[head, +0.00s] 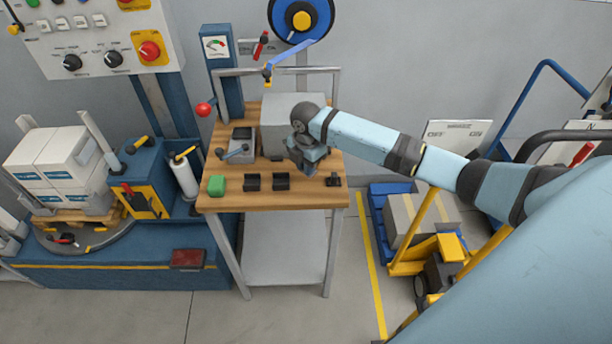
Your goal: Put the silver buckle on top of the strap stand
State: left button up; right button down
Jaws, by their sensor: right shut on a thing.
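My right gripper (306,168) points down over the right half of the wooden workbench (234,203), in front of a grey box. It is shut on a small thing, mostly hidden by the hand. I take this to be the silver buckle, as no buckle shows elsewhere. My left gripper is not in view.
On the bench are a green block (216,186), two small black trays (252,183) (281,181), a grey lever device (240,147) and the grey box (280,118). A metal rail (328,70) and hanging blue strap (290,53) rise behind. A red ball knob (203,109) sticks out left.

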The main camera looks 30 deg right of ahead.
aim_at(306, 185)
jog(key=shift+f, duration=2.5)
jog(key=shift+f, duration=0.2)
jog(key=c, duration=1.1)
grip_release()
jog(key=shift+o, duration=0.2)
jog(key=shift+r, duration=0.1)
